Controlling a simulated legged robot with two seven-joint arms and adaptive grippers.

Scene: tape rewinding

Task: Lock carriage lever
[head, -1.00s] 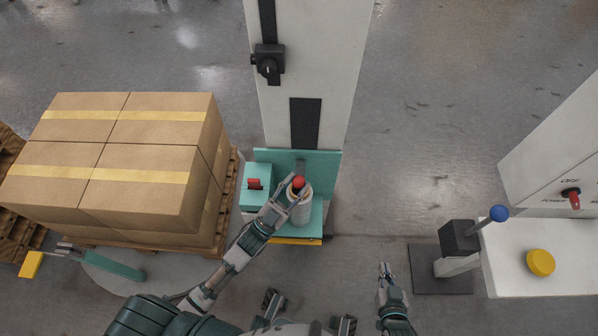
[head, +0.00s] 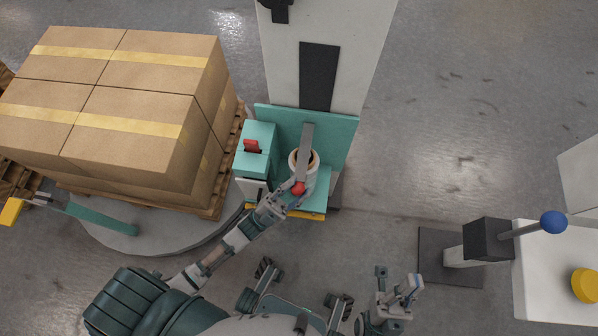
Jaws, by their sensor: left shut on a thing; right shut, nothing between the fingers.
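The carriage lever (head: 307,148) is a grey bar with a red ball knob (head: 298,188) at its near end. It reaches from the teal carriage's back plate (head: 338,131) toward me, over the top of the tape roll (head: 294,161). My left gripper (head: 291,191) is shut on the red knob and partly hides it. My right gripper (head: 411,284) is shut and empty, low in the view over the floor, well to the right of the carriage.
A red switch (head: 251,146) sits on the teal box left of the roll. Boxes (head: 130,100) stand on a pallet at left. At right are a blue-knobbed lever (head: 553,222) and a yellow button (head: 586,285). Floor between is clear.

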